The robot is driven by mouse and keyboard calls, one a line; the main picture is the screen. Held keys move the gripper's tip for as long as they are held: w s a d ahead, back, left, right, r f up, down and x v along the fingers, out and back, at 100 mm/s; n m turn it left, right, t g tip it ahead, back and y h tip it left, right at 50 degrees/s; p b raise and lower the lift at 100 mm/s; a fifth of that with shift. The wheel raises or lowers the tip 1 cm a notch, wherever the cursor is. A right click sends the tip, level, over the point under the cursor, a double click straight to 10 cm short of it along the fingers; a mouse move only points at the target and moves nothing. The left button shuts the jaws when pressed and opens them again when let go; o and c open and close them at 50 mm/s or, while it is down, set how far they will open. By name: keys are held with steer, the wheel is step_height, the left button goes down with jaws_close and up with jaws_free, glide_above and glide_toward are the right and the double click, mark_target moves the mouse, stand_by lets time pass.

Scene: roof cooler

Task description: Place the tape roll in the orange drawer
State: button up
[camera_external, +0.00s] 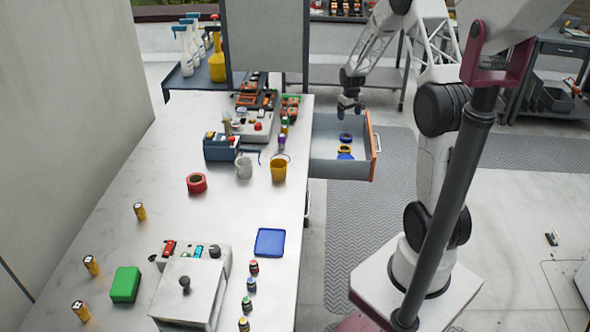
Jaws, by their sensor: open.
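The drawer (327,169) stands open at the right side of the table, a grey box with an orange front (372,148). A blue ring like a tape roll (346,137) lies inside it. A blue and yellow item (345,154) lies nearer in the same drawer; its shape is too small to tell. A red tape roll (197,184) lies flat on the table, well left of the drawer. My gripper (349,111) points down above the back part of the drawer, apart from the red roll. It is open, and I see nothing held in it.
A yellow cup (279,170), a grey mug (244,167) and a blue toolbox (221,148) stand between the red roll and the drawer. A blue tray (269,242), a green box (125,284) and a control box (190,289) are nearer. The table around the red roll is clear.

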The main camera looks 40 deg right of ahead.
steer(key=s+a+r+t, duration=0.1)
steer(key=s+a+r, duration=0.6)
steer(key=a+r, duration=0.4)
steer(key=s+a+r, duration=0.6)
steer(key=a+r, duration=0.5)
steer(key=s+a+r, duration=0.2)
steer(key=s+a, duration=0.2)
steer(key=s, duration=0.4)
steer(key=s+a+r+n+t, duration=0.1)
steer(key=s+a+r, duration=0.1)
steer(key=s+a, duration=0.3)
steer(key=s+a+r, duration=0.3)
steer(key=s+a, duration=0.2)
steer(key=s, duration=0.7)
steer(key=shift+s+n+t, duration=0.3)
steer(key=shift+a, duration=0.1)
steer(key=shift+c, duration=0.4)
